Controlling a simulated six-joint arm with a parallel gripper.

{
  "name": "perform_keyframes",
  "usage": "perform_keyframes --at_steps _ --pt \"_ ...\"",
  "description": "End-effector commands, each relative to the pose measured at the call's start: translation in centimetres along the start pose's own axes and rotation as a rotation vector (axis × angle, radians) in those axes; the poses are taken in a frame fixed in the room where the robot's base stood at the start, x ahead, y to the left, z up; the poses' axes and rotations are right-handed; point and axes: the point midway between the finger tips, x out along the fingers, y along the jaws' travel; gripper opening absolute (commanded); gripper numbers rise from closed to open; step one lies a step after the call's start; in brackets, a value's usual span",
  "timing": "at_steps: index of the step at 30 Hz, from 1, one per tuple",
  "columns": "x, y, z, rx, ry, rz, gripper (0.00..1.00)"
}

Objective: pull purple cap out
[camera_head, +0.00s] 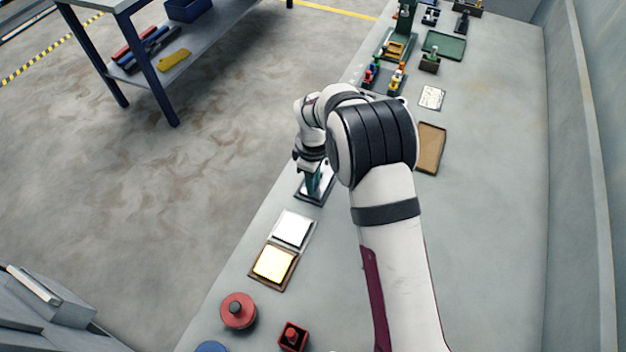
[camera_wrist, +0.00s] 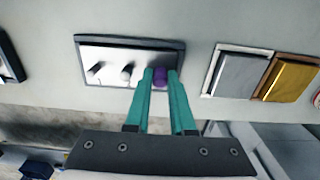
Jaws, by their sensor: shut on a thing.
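The purple cap (camera_wrist: 160,76) is between the teal fingertips of my gripper (camera_wrist: 160,78) in the wrist view, at the right end of a dark-framed silver plate (camera_wrist: 112,55). My gripper is shut on it. In the head view my gripper (camera_head: 312,182) points down over the same plate (camera_head: 314,198), and the cap is hidden there. I cannot tell whether the cap is still seated in the plate.
A silver panel (camera_head: 292,229) and a gold panel (camera_head: 274,263) lie in front of the plate. A red round knob piece (camera_head: 238,310) and a red square block (camera_head: 292,337) are nearer. A brown tray (camera_head: 430,147) lies to the right. Racks stand at the far end.

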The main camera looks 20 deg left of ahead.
Motion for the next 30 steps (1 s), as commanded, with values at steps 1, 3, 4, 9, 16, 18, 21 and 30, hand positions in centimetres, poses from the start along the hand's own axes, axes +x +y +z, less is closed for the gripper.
perform_keyframes --at_steps 1,3,4,9,16,18,21,30 --pt "0.0 0.0 0.0 0.000 0.000 0.000 0.00" --pt "0.0 0.0 0.0 0.000 0.000 0.000 0.00" --pt "0.0 0.0 0.0 0.000 0.000 0.000 0.00" --pt "-0.1 0.0 0.0 0.000 0.000 0.000 0.00" --pt "-1.2 0.0 0.0 -0.001 0.000 0.001 0.00" --pt "-1.6 0.0 0.0 -0.001 0.000 0.001 0.00" --pt "-2.1 0.0 0.0 0.000 0.001 0.001 0.00" --pt "-3.5 0.0 0.0 0.001 0.001 0.000 0.00"
